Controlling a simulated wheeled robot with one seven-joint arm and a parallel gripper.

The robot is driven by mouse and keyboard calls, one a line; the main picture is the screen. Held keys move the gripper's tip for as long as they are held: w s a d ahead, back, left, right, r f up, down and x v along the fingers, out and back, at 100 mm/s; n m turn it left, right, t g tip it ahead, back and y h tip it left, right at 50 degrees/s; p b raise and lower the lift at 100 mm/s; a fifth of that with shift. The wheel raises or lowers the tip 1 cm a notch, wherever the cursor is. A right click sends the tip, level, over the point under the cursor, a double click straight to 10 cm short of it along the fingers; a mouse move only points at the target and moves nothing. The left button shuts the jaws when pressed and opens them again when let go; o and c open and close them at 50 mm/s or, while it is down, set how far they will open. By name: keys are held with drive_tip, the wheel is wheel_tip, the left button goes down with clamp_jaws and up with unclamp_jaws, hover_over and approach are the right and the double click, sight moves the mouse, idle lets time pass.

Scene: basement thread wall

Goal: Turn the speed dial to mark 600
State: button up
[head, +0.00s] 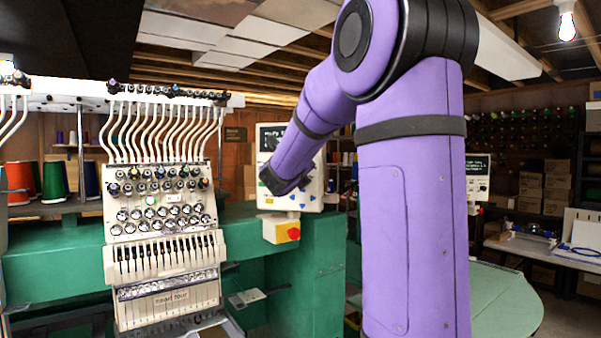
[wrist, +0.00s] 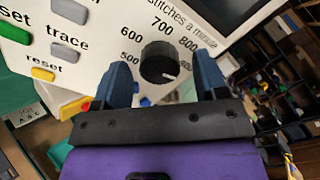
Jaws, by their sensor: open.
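The speed dial (wrist: 160,62) is a round black knob on a white control panel (wrist: 95,45) in the wrist view. Its white pointer line is toward the lower right. Mark 600 (wrist: 131,33) is printed up and left of the knob, with 500, 700 and 800 around it. In the head view, my wrist covers the dial on the control panel (head: 314,192).
A grey trace button (wrist: 64,53), a yellow reset button (wrist: 43,75) and a screen (wrist: 228,12) are near the dial. A yellow box with a red button (head: 293,233) is below the panel. The embroidery machine head (head: 165,250) stands left.

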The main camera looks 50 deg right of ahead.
drive_tip(key=shift+d, duration=0.1)
drive_tip(key=c, duration=0.9)
